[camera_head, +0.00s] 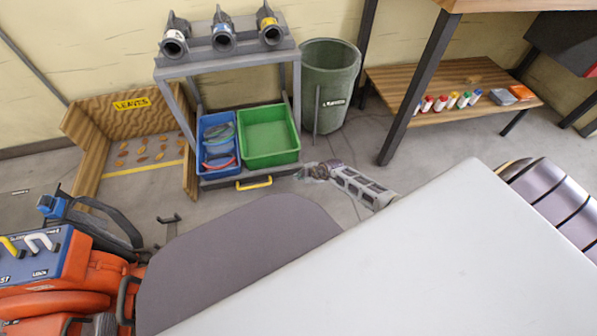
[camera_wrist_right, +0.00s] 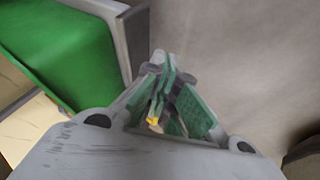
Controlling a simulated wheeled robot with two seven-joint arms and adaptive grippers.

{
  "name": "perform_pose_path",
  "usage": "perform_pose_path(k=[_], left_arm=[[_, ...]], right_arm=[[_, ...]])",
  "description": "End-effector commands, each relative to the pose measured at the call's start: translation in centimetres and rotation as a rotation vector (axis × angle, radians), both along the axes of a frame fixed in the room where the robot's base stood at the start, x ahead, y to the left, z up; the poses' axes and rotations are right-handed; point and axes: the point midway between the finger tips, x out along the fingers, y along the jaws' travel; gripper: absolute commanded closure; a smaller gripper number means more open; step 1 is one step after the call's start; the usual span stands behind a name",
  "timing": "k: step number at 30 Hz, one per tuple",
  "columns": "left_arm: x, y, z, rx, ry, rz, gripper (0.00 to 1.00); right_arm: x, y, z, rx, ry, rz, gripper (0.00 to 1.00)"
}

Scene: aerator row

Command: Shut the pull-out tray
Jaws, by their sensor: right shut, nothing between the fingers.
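The pull-out tray (camera_head: 285,171) is a grey tray low in a grey rack, with a yellow handle (camera_head: 254,183) on its front. It carries a blue bin (camera_head: 205,122) and a green bin (camera_head: 268,160), and its front reaches out past the rack's legs. My right gripper (camera_head: 309,171) is shut and empty at the tray's front right corner; I cannot tell whether it touches. In the right wrist view its fingertips (camera_wrist_right: 170,62) are close beside the tray's grey edge (camera_wrist_right: 134,45), with the green bin (camera_wrist_right: 65,50) at upper left. My left gripper is out of view.
A dark green barrel (camera_head: 329,90) stands right of the rack. A wooden leaves bay (camera_head: 80,125) is at left. Orange equipment (camera_head: 60,285) fills the lower left. A large white surface (camera_head: 440,270) covers the lower right.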

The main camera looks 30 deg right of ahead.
Motion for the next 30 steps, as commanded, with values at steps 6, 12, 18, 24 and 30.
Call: perform_pose_path(k=[6,12,18,24,30], left_arm=[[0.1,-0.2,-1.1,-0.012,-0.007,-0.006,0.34],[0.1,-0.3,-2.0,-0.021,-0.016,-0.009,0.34],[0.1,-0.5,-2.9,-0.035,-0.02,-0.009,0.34],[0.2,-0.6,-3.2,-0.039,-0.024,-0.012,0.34],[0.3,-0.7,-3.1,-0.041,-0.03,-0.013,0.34]], right_arm=[[1.1,-0.1,-0.5,0.0,-0.001,0.0,1.0],[2.3,-0.4,-0.5,0.001,-0.001,0.0,1.0],[3.3,-0.8,-0.5,0.0,0.0,0.0,1.0],[4.0,-1.0,-0.4,0.0,-0.001,0.0,1.0],[4.1,-1.0,-0.4,0.001,0.0,-0.001,1.0]])
